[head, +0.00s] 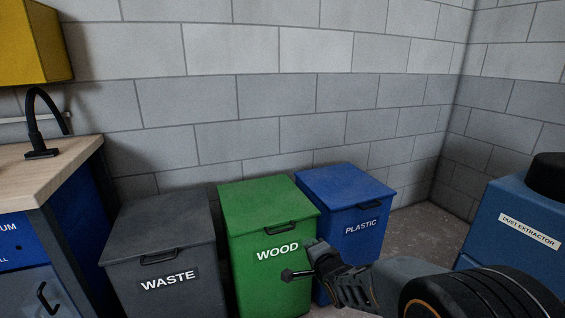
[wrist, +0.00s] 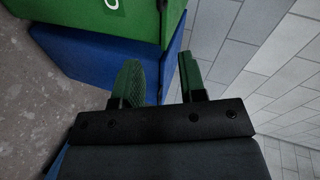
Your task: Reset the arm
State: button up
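My arm reaches in from the lower right of the head view. My gripper (head: 302,261) is in front of the green bin marked WOOD (head: 265,208) and near the blue bin marked PLASTIC (head: 343,187). In the wrist view my gripper (wrist: 160,82) shows two green-padded fingers standing apart. It is open, with nothing between the fingers. The green bin (wrist: 95,14) and the blue bin (wrist: 88,62) show beyond the fingers there, turned sideways. Both bin lids look closed.
A dark grey bin marked WASTE (head: 160,238) stands left of the green one. A workbench (head: 45,172) with a black tap (head: 36,125) is at far left, under a yellow cabinet (head: 32,45). A blue dust extractor (head: 515,222) stands at right. Bare floor (head: 425,226) shows before it.

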jog(key=s+d+r+n+g+h+p, duration=0.2)
jog(key=s+d+r+p, duration=0.15)
jog(key=r+p, duration=0.45)
jog(key=s+d+r+n+g+h+p, duration=0.2)
jog(key=s+r+n+p, duration=0.15)
jog(key=r+p, duration=0.45)
jog(key=s+d+r+n+g+p, duration=0.1)
jog(key=s+r+n+g+p, duration=0.5)
jog(key=s+r+p, duration=0.7)
notch_tip(320, 180, up, 5)
jog(key=s, duration=0.2)
jog(key=shift+s+d+f+n, duration=0.15)
jog(key=shift+s+d+n, duration=0.15)
jog(key=shift+d+n, duration=0.1)
